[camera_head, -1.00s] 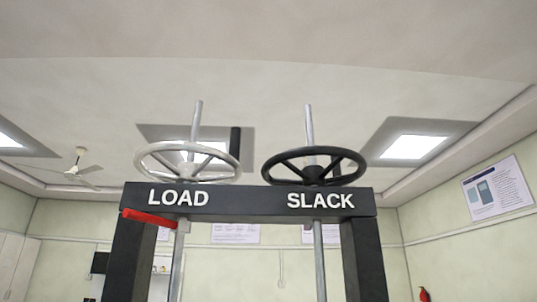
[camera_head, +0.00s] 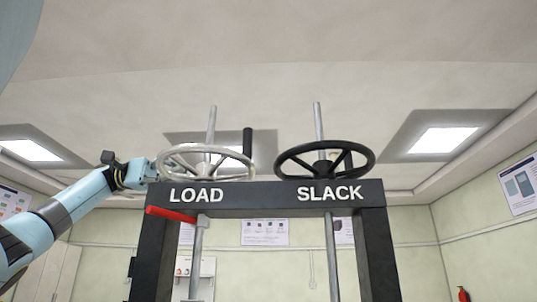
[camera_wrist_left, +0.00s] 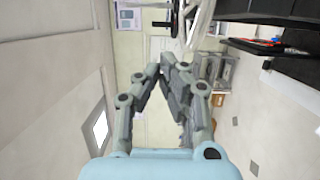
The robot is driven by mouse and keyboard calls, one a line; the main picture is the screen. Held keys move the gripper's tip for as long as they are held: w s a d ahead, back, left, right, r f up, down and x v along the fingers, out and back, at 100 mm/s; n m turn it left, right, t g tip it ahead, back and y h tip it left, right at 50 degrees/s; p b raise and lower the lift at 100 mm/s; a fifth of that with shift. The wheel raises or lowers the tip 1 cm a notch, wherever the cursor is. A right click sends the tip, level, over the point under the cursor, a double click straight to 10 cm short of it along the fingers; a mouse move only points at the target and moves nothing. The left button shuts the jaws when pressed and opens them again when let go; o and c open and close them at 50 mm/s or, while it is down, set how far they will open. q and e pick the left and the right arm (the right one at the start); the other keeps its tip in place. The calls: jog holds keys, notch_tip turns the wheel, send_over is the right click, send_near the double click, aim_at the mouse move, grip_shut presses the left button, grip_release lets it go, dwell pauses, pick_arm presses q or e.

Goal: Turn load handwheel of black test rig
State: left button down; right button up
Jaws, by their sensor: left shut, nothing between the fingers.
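The black test rig (camera_head: 258,198) stands ahead, its crossbeam marked LOAD and SLACK. The silver load handwheel (camera_head: 207,178) lies flat above the LOAD label, with a threaded-looking rod through its middle and a black upright handle (camera_head: 247,141) at its right side. My left gripper (camera_head: 166,168) is at the wheel's left rim in the head view. In the left wrist view its fingers (camera_wrist_left: 167,62) come together at the tips with nothing between them. The silver rim (camera_wrist_left: 201,22) shows beyond and right of the fingertips there. Whether they touch cannot be told. My right gripper is not in view.
The black slack handwheel (camera_head: 325,174) sits on the right half of the beam. A red bar (camera_head: 171,214) sticks out left below the LOAD label. Room walls, posters and a fire extinguisher (camera_head: 463,294) are well behind.

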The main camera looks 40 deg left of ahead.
aim_at(248, 152)
pick_arm(q)
jog(key=x, duration=0.8)
pick_arm(e)
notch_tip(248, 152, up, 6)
jog(key=p, duration=0.6)
pick_arm(q)
jog(key=b+x, duration=0.1)
jog(key=x, duration=0.2)
jog(key=s+b+x, duration=0.1)
jog(key=x, duration=0.3)
jog(key=s+d+b+x, duration=0.1)
jog(key=x, duration=0.2)
jog(key=shift+d+f+b, duration=0.3)
jog(key=shift+d+b, duration=0.05)
jog(key=shift+s+r+b, duration=0.1)
jog(key=shift+s+b, duration=0.3)
jog(key=shift+s, duration=0.1)
jog(key=shift+d+r, duration=0.15)
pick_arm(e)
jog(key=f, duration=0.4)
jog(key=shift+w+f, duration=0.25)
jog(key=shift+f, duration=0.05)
